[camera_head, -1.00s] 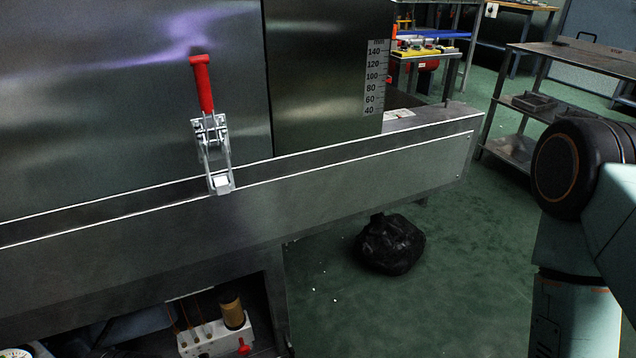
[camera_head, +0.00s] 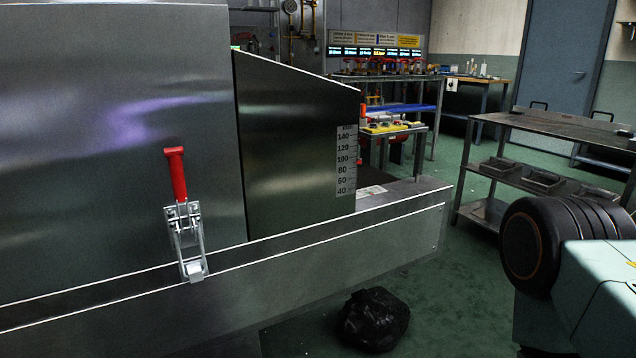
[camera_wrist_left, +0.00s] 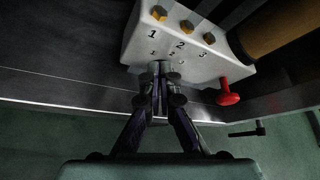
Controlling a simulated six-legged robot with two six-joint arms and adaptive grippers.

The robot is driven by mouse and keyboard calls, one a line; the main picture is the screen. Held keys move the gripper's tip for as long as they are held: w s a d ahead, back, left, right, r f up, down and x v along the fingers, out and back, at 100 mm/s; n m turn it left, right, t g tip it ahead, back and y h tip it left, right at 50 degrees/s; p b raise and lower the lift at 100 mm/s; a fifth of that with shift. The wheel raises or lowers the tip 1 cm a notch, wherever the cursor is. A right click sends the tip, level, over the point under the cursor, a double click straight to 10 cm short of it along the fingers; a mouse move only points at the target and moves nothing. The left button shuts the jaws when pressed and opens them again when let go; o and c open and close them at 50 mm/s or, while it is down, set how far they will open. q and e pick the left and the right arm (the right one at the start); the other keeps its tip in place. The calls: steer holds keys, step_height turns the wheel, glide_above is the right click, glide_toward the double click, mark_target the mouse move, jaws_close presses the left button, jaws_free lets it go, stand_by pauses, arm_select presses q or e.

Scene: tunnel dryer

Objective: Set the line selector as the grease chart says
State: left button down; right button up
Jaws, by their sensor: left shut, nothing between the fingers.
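Which number the knob is set to, I cannot tell. My left gripper (camera_wrist_left: 159,72) is shut and empty, its tips at the block's lower edge, left of the knob; contact is unclear. My right gripper is not in view. No readable grease chart shows.
In the head view a steel housing has a red-handled toggle latch (camera_head: 183,215) and a millimetre scale (camera_head: 346,160). A small printed sheet (camera_head: 370,191) lies on its ledge. A black bag (camera_head: 374,319) sits on the green floor. A steel shelf table (camera_head: 560,127) stands at right.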

arm_select(q)
steer(key=shift+r, duration=0.1)
stand_by(0.3)
steer(key=shift+s+a+r+p, duration=0.1)
steer(key=shift+a+r+p, duration=0.05)
steer(key=shift+r+p, duration=0.2)
steer(key=s+d+p, duration=0.1)
steer(key=s+d, duration=0.2)
steer(key=s, duration=0.2)
steer(key=shift+s, duration=0.1)
stand_by(0.4)
